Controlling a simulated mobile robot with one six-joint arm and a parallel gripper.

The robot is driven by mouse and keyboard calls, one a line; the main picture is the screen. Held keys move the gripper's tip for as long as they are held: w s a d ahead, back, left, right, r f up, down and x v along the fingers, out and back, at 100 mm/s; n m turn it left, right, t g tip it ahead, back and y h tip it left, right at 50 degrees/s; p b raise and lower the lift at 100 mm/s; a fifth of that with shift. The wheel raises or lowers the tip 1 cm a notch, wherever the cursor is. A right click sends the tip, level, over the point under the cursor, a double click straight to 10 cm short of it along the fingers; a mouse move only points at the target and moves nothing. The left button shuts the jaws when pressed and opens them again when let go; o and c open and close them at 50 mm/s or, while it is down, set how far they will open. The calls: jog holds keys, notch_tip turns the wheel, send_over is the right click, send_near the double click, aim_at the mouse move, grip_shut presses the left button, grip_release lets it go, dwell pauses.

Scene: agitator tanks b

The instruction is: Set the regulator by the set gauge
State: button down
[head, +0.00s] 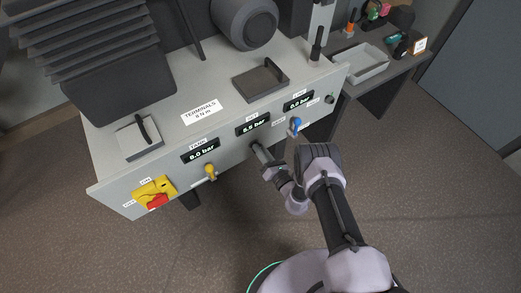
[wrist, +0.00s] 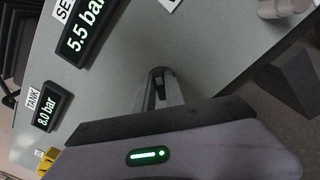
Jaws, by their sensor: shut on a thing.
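The set gauge (head: 252,125) is a dark display on the front of the grey panel. It also fills the upper left of the wrist view (wrist: 82,35), where it reads 5.5 bar. The regulator, a dark knob (head: 257,149), sticks out just below this gauge; its round end (wrist: 159,73) shows between the fingers in the wrist view. My gripper (head: 267,164) reaches it from the front and is shut on it. The fingers hide most of the knob, so any mark on it cannot be seen.
Left of it are the tank gauge (head: 200,151) at 8.0 bar, a yellow handle (head: 210,173) and a yellow-red switch (head: 155,192). Right are the line gauge (head: 298,102), its digits too small to be sure of, and a blue handle (head: 296,126). Open floor lies in front.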

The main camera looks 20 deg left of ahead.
jog(key=shift+n+b, duration=0.3)
jog(key=shift+n, duration=0.5)
jog(key=c, duration=1.4)
grip_release()
jog(key=p+v, duration=0.6)
jog(key=v, duration=1.1)
jog(key=shift+d, duration=0.25)
